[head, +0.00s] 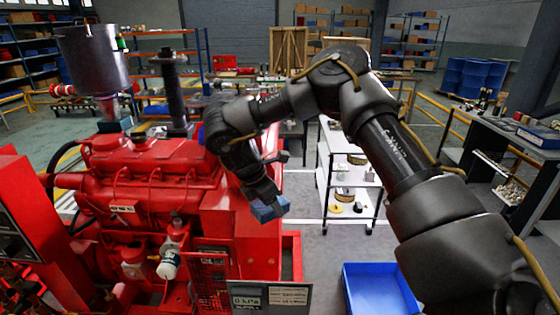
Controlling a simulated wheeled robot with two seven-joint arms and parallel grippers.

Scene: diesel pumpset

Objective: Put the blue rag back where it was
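A blue rag (270,208), small and bunched, hangs at the tip of my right gripper (262,193). The gripper points down and appears shut on the rag; its fingertips are partly hidden by the rag and the wrist. The rag is in front of the right end of the red diesel engine (150,172); the gap between them cannot be judged. My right arm reaches in from the right across the middle of the view. My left gripper is not in view.
A grey funnel-like vessel (92,58) and a dark upright pipe (173,92) stand above the engine. A white cart (325,168) with parts stands behind my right arm. An empty-looking blue bin (362,292) is at the bottom. A dark workbench (500,130) is at right.

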